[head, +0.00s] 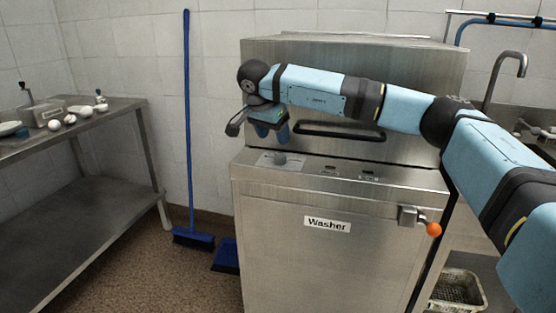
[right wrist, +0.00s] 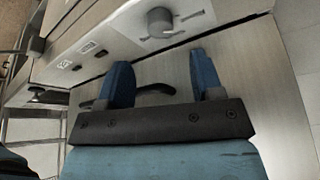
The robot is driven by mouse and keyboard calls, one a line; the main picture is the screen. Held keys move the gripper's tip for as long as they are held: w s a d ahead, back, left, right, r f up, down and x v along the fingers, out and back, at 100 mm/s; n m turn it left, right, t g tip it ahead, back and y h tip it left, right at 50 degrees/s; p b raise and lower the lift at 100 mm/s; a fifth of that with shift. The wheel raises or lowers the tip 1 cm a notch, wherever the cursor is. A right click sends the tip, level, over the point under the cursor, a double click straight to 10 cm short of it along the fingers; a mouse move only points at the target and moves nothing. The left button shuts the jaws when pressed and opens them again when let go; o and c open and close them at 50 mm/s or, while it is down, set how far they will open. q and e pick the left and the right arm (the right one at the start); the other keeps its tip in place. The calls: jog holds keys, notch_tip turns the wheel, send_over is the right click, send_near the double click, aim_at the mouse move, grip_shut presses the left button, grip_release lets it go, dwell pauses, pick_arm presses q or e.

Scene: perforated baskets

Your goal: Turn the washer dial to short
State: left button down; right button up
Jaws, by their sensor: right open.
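The washer (head: 300,255) is a steel machine with a "Washer" label on its front. Its dial (head: 280,158) is a grey round knob on a pale plate at the left of the control strip. The dial also shows in the right wrist view (right wrist: 160,22), beyond the fingers, with marks around it too small to read. My right gripper (head: 272,138) hangs just above and left of the dial, fingers pointing down. In the right wrist view its two blue fingers (right wrist: 160,85) are apart, with nothing between them, and clear of the dial. My left gripper is not in view.
A black handle (head: 340,132) runs across the washer above the control strip. A lever with an orange ball (head: 433,229) sticks out at the front right. A steel table (head: 100,115) stands left, with a blue broom (head: 188,120) against the wall between.

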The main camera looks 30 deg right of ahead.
aim_at(280, 155)
jog(key=b+x, duration=0.2)
jog(key=x, duration=0.5)
jog(key=shift+f, duration=0.35)
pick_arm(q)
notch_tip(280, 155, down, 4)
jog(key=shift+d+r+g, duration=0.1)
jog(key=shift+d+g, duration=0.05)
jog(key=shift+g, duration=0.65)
